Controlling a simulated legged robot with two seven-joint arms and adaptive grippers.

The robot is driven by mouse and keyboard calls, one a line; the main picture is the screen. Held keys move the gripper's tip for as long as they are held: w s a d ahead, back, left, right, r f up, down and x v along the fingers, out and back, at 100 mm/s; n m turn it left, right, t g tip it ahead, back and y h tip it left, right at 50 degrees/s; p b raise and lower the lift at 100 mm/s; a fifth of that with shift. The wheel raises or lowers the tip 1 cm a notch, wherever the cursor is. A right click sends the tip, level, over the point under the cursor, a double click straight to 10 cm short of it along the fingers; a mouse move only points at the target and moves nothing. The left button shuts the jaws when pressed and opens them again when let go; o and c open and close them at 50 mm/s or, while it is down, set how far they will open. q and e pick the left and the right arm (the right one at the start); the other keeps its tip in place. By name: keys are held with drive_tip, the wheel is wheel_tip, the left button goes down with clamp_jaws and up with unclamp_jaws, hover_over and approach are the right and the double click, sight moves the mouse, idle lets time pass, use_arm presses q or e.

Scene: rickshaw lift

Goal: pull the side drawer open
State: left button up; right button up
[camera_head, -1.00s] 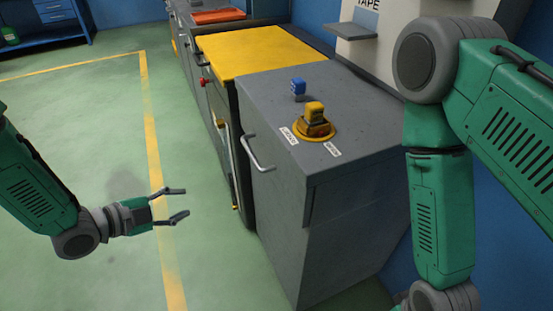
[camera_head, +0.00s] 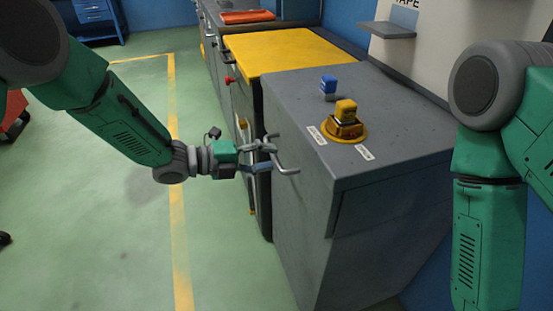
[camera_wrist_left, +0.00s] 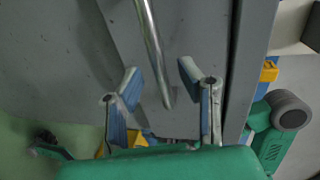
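The side drawer is in the front of the grey cabinet (camera_head: 300,215), and its face looks flush with the cabinet. Its bent metal handle (camera_head: 287,170) sticks out near the top edge. My left gripper (camera_head: 268,157) is at this handle, with its fingers partly over it in the head view. In the left wrist view the left gripper (camera_wrist_left: 158,76) is open, and the handle (camera_wrist_left: 152,40) runs down between the two fingers with a gap on each side. My right gripper is out of view; only my right arm shows at the right.
The green floor (camera_head: 130,230) in front is clear, with a yellow line.

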use_arm(q)
drive_tip(key=shift+x, duration=1.05)
drive_tip(key=shift+w, duration=0.1)
drive_tip(key=shift+f, duration=0.1)
clamp_jaws()
drive_tip(key=f+p+v, duration=0.1)
drive_tip(key=f+v, duration=0.1)
drive_tip(key=v, duration=0.9)
drive_tip(key=a+f+p+v, duration=0.1)
drive_tip(key=f+p+v, duration=0.1)
drive_tip(key=v, duration=1)
drive_tip(key=shift+s+a+f, duration=0.2)
drive_tip(key=shift+s+f, duration=0.15)
drive_tip(key=shift+f, duration=0.15)
unclamp_jaws()
drive_tip(key=shift+w, duration=0.1)
